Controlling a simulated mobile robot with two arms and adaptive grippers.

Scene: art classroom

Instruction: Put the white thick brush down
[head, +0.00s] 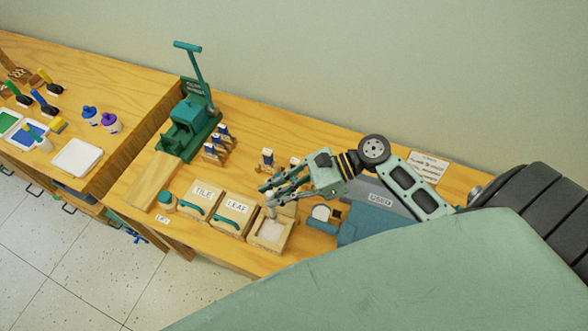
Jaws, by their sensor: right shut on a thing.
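My right gripper (268,191) reaches in from the right over the wooden bench. It is shut on the white thick brush (270,205), which shows as a small pale upright shape below the fingers. The brush is above or at the back edge of an open wooden box (287,242) with a pale inside; I cannot tell whether it touches the box. The fingers hide the brush's upper part. My left gripper is out of view.
Boxes labelled TILE (203,195) and LEAF (236,209) stand left of the open box. A green press (187,126) stands farther back left. Small blue-and-white items (217,145) stand behind. A grey-blue USED tray (360,222) lies right. Bare wood (262,130) shows at the back.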

